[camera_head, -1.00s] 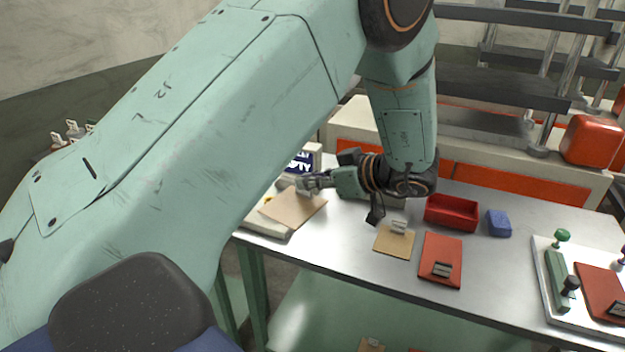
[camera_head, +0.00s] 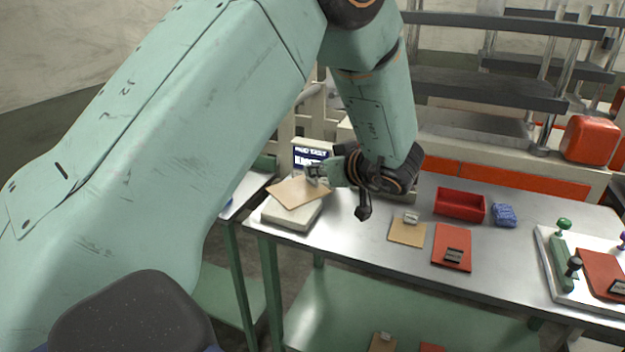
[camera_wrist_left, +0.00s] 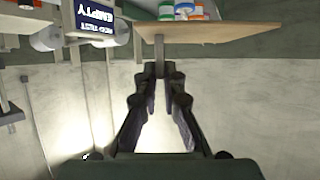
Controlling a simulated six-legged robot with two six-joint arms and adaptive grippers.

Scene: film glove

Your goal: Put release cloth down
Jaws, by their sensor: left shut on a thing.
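The tan, flat, square sheet, which looks like the release cloth (camera_head: 296,193), is at the left end of the metal table. My left gripper (camera_head: 317,177) is shut on its right edge, and it lies over a pale block (camera_head: 284,216). Whether the sheet touches the block is unclear. In the left wrist view the sheet (camera_wrist_left: 215,34) spans the top, seen nearly edge-on, and the fingertips (camera_wrist_left: 159,68) meet at a small tab under it. My right gripper is not in view.
A second tan sheet (camera_head: 405,234) with a clip, a red sheet (camera_head: 447,240), a red tray (camera_head: 460,204) and a blue item (camera_head: 504,216) lie on the metal table (camera_head: 350,238). A white board (camera_head: 560,285) is at right. A sign (camera_head: 309,157) stands behind the gripper.

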